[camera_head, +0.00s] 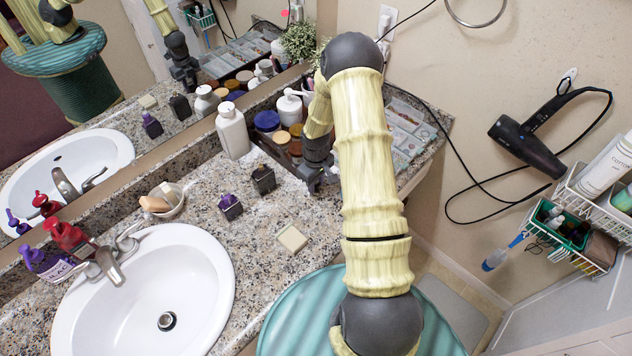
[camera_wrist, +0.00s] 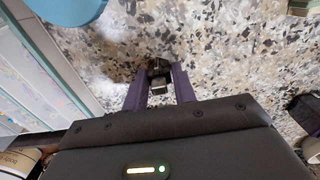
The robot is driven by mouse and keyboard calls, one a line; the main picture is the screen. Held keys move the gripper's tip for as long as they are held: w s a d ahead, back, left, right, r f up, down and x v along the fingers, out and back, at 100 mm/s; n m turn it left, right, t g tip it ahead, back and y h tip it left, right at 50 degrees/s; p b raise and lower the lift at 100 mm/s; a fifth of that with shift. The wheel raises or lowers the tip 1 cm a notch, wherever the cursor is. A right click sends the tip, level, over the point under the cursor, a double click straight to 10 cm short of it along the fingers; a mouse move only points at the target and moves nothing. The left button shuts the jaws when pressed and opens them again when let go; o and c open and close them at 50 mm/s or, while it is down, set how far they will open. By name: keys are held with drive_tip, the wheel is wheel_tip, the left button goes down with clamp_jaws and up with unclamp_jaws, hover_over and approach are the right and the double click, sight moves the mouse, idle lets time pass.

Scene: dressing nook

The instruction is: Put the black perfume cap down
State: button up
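My gripper (camera_head: 318,180) is low over the speckled counter (camera_head: 255,225), to the right of the perfume bottles. In the wrist view my gripper (camera_wrist: 159,88) has its two fingers closed around a small black cap (camera_wrist: 158,68), which has a paler, shiny face. I cannot tell whether the cap touches the counter below it. In the head view the cap is not clear against my dark gripper. A dark perfume bottle (camera_head: 263,181) stands left of my gripper, and a purple-topped bottle (camera_head: 230,207) stands nearer the sink.
A cream square block (camera_head: 292,238) lies on the counter. A clear organizer (camera_head: 408,128) is behind my arm. The sink (camera_head: 150,295) is at left. Bare counter surrounds the cap in the wrist view.

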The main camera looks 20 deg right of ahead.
drive_tip(key=o, duration=0.4)
wheel_tip(320, 180, up, 12)
drive_tip(key=b, duration=0.1)
idle(0.5)
drive_tip(key=shift+r, duration=0.1)
drive_tip(key=s+a+r+m+t, duration=0.1)
drive_tip(key=s+a+r+m, duration=0.1)
drive_tip(key=s+a+r, duration=0.3)
drive_tip(key=s+a+r+m+t, duration=0.1)
drive_tip(key=s+a+r+m, duration=0.1)
drive_tip(key=s+a+r, duration=0.3)
drive_tip(key=s+r, duration=0.3)
drive_tip(key=s, duration=0.4)
drive_tip(key=shift+s+a+t, duration=0.15)
drive_tip(key=shift+s+t, duration=0.1)
drive_tip(key=shift+t, duration=0.05)
